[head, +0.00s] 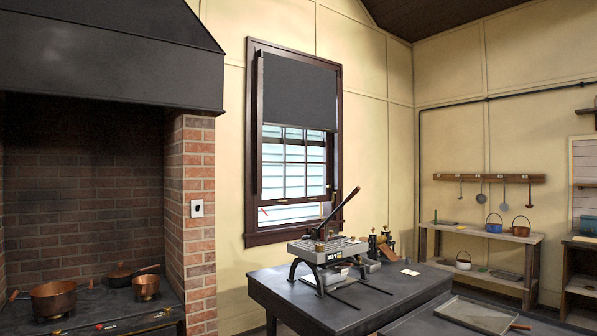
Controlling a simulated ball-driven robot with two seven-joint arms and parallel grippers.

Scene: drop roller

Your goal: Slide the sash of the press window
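The window (248,150) is in the wall at the middle left of the head view, in a dark wood frame. A dark grey blind (298,95) covers its upper part. Below the blind, the sash (284,181) shows several panes divided by thin bars. A strip below the panes shows pale siding without bars; I cannot tell whether it is an open gap. A hand press (326,248) with a long raised lever stands on a table in front of the window and overlaps its lower right corner. Neither of my grippers is in view.
The dark press table (272,294) stands between me and the window. A brick hearth (196,218) with copper pans (53,297) is on the left. A shallow tray (475,314) lies at the front right.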

